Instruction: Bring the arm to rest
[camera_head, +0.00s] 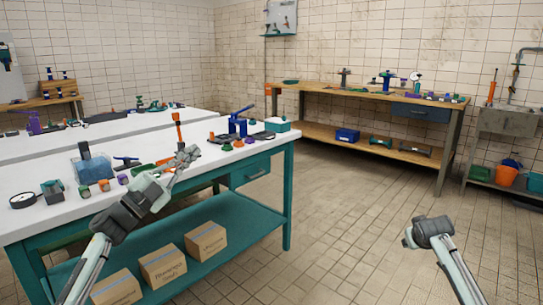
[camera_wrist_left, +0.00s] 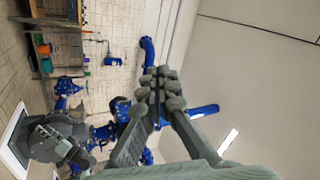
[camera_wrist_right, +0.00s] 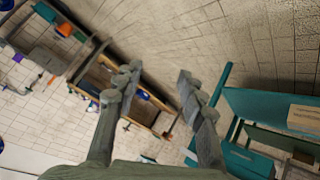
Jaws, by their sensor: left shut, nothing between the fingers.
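My left arm comes in from the left in the head view, over the near side of the white-topped workbench (camera_head: 55,222). Its gripper (camera_head: 186,156) points up and away in front of the bench's tools, and I cannot tell its exact height above the top. In the left wrist view its fingers (camera_wrist_left: 160,80) meet at the tips with nothing between them. My right arm shows at the lower right of the head view, over open floor, with its gripper not clear there. In the right wrist view the right gripper (camera_wrist_right: 158,78) has its fingers apart and empty.
The workbench carries a blue vise (camera_head: 238,124), an orange-handled tool (camera_head: 178,128), a gauge (camera_head: 22,200) and small parts. Cardboard boxes (camera_head: 206,241) sit on its lower shelf. A wooden bench (camera_head: 350,92) and a sink (camera_head: 506,121) stand behind. The tiled floor between is clear.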

